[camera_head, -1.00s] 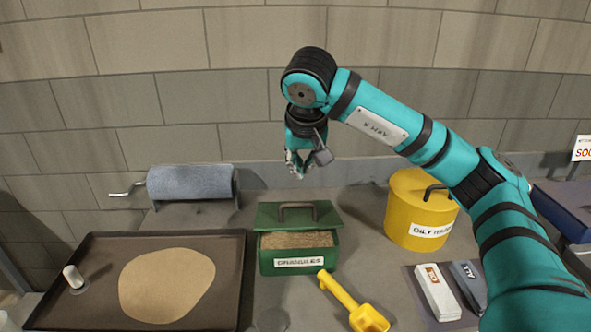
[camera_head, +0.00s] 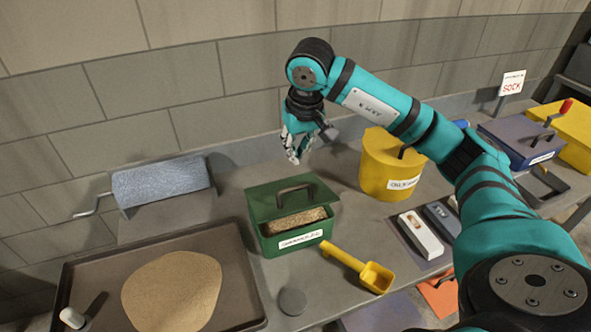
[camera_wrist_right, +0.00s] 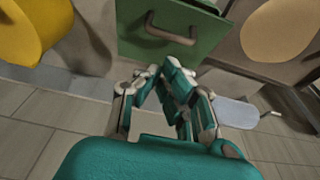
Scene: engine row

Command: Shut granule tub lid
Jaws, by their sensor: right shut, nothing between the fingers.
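The green granule tub (camera_head: 268,243) stands on the bench with a white label on its front. Its green lid (camera_head: 262,199) with a dark bar handle (camera_head: 293,188) lies over the back part. The granules (camera_head: 297,222) show in the uncovered front part. My right gripper (camera_head: 293,158) is shut and empty, above and behind the lid, apart from it. In the right wrist view, the lid (camera_wrist_right: 200,45) and its handle (camera_wrist_right: 170,36) lie beyond the shut fingers (camera_wrist_right: 163,72). My left gripper is not in view.
A yellow bin (camera_head: 375,170) stands right of the tub. A yellow scoop (camera_head: 360,268) lies in front at the right, beside a grey disc (camera_head: 292,301). A tray (camera_head: 252,290) with a sand-coloured patch is at left, below a grey roll (camera_head: 160,187) with a crank.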

